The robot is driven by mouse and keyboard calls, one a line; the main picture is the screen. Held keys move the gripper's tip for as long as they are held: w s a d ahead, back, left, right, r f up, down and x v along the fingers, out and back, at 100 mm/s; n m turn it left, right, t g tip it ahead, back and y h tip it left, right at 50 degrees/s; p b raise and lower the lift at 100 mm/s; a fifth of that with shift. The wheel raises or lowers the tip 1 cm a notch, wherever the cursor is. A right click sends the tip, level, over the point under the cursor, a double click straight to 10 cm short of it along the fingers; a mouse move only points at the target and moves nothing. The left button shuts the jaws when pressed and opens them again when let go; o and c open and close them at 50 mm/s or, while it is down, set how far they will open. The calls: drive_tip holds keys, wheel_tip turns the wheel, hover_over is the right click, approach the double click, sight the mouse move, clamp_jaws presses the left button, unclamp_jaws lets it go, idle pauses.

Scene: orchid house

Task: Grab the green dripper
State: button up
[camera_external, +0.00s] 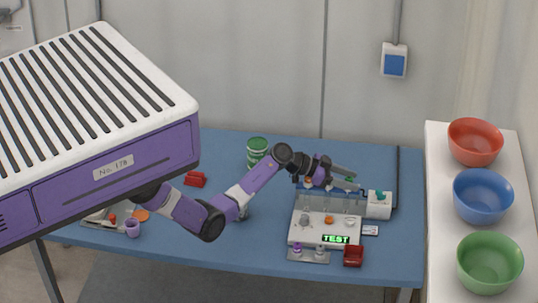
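My gripper (350,177) reaches over the back of the white test device (312,232) on the blue table. Its two grey fingers point right and look apart. A small green piece (349,180) shows between or just behind the fingertips; it may be the green dripper, but it is too small and covered to be sure. I cannot tell whether the fingers touch it. Another small green part (380,194) shows on the white block at the device's right end.
A green can (257,148) stands behind my arm. A red block (353,256) sits at the device's front right, and another red item (195,179) lies left. A purple cup (132,228) is at the left. Red (475,140), blue (483,195) and green (489,262) bowls stand on the white side shelf.

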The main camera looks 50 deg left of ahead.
clamp_jaws()
drive_tip(key=shift+r, duration=0.1)
